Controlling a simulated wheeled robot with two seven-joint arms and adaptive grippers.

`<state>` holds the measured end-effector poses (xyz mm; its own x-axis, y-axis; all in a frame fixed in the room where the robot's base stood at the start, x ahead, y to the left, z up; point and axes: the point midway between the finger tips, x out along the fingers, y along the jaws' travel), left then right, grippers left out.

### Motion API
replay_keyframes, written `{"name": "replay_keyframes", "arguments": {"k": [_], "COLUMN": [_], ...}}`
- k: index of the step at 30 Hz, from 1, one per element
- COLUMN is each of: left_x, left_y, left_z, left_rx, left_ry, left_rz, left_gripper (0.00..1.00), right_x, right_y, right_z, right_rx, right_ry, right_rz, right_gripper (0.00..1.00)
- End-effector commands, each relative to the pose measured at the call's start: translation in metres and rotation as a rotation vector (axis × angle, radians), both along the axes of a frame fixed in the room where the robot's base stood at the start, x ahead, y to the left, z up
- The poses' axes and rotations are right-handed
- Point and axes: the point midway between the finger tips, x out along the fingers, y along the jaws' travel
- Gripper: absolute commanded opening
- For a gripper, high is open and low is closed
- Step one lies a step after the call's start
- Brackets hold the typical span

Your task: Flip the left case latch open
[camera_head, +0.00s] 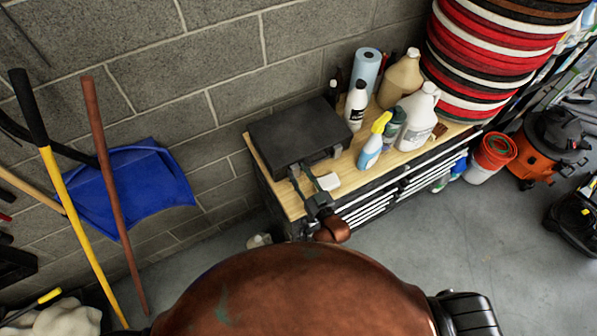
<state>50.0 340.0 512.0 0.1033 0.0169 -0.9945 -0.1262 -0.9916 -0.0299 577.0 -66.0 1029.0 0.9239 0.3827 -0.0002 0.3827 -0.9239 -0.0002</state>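A closed dark case (290,128) lies flat on the wooden top of a tool cabinet. Its front edge faces me. The left case latch (296,172) is small and partly hidden by my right gripper; I cannot tell whether it is open. The right latch (338,151) shows at the other end of the front edge. My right gripper (302,179) is at the front left of the case, with its fingers spread and pointing at the left latch. I cannot tell whether they touch it. My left gripper is out of view.
A small white object (329,181) lies right beside my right gripper. Several bottles, including a yellow-topped spray bottle (372,142), and a blue roll (366,70) stand right of the case. The wooden worktop (351,179) has a narrow free strip in front. A block wall (230,70) stands behind.

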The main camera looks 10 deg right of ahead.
Motion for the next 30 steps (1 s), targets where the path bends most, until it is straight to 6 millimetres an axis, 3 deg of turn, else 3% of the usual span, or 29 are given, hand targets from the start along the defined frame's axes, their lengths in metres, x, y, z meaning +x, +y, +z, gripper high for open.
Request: {"name": "replay_keyframes", "arguments": {"k": [10,23,30], "left_x": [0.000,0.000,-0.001], "left_y": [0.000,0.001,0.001], "left_z": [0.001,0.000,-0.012], "left_rx": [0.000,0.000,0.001], "left_ry": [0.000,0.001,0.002], "left_rz": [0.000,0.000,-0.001], "left_gripper": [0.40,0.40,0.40], "right_x": [0.004,0.004,0.002], "right_y": [0.002,0.002,0.001], "right_z": [0.000,0.000,-0.005], "right_rx": [0.000,-0.001,0.008], "right_ry": [0.000,0.000,-0.025], "right_rz": [0.000,0.000,0.000], "right_gripper": [0.31,0.02,0.00]}}
